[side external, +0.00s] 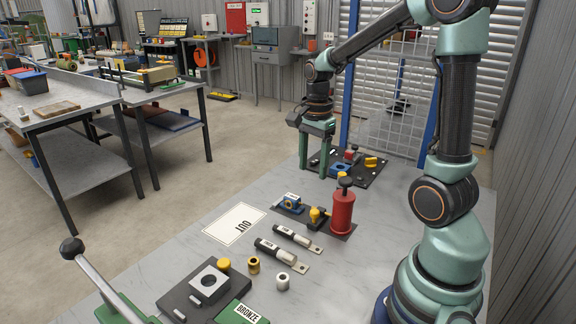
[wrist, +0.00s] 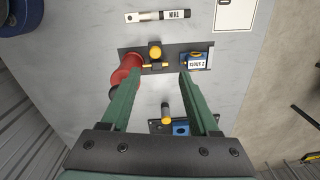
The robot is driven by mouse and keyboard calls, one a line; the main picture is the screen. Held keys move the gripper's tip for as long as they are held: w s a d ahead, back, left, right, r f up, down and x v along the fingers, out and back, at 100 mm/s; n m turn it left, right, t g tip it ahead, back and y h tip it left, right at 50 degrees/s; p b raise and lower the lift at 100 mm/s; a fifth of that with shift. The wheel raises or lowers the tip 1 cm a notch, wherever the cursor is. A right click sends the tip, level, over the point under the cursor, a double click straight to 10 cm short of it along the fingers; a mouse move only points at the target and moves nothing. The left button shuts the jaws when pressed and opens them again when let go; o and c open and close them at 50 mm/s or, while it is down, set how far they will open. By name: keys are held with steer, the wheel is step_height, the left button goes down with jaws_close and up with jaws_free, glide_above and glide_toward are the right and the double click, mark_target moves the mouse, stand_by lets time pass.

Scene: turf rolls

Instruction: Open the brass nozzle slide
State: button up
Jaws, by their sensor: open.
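A yellow, brass-like fitting (side external: 317,215) stands mid-plate on a dark base (side external: 290,208), between a blue block (side external: 292,201) and a red cylinder (side external: 342,212) with a black cap. I take this fitting for the brass nozzle; which part is its slide I cannot tell. In the wrist view the fitting (wrist: 155,52) shows a round knob and a thin crossbar beyond my fingertips. My gripper (side external: 318,166) is open and empty, fingers down over the far end of the table, apart from the fitting. Its two green fingers also show in the wrist view (wrist: 157,76).
A second dark plate (side external: 378,176) with a blue block (wrist: 180,129) and a yellow knob (side external: 371,161) lies near my gripper. Two labelled tubes (side external: 277,249), a white OUT card (side external: 235,223) and small rings (side external: 254,265) lie nearer the camera.

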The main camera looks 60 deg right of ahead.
steer(key=s+a+r+n+t, duration=0.3)
steer(key=a+r+n+t, duration=0.2)
steer(key=a+n, duration=0.9)
step_height(320, 180, up, 3)
steer(key=n, duration=0.4)
steer(key=shift+s, duration=0.2)
steer(key=shift+s+a+n, duration=0.15)
steer(key=shift+a+n, duration=0.05)
steer(key=shift+n, duration=0.5)
steer(key=shift+c, duration=0.9)
steer(key=shift+r, duration=0.1)
steer(key=c, duration=0.5)
steer(key=shift+m, duration=0.3)
jaws_close()
steer(key=n+g+y, duration=0.2)
steer(key=n+g, duration=0.7)
steer(key=n, duration=2.5)
glide_above(317, 214)
steer(key=w+d, duration=0.1)
steer(key=w, duration=0.1)
step_height(317, 214, down, 12)
steer(key=x, duration=0.9)
steer(key=shift+s+d+f, duration=0.1)
steer(key=shift+d+f, duration=0.15)
steer(key=shift+d, duration=0.1)
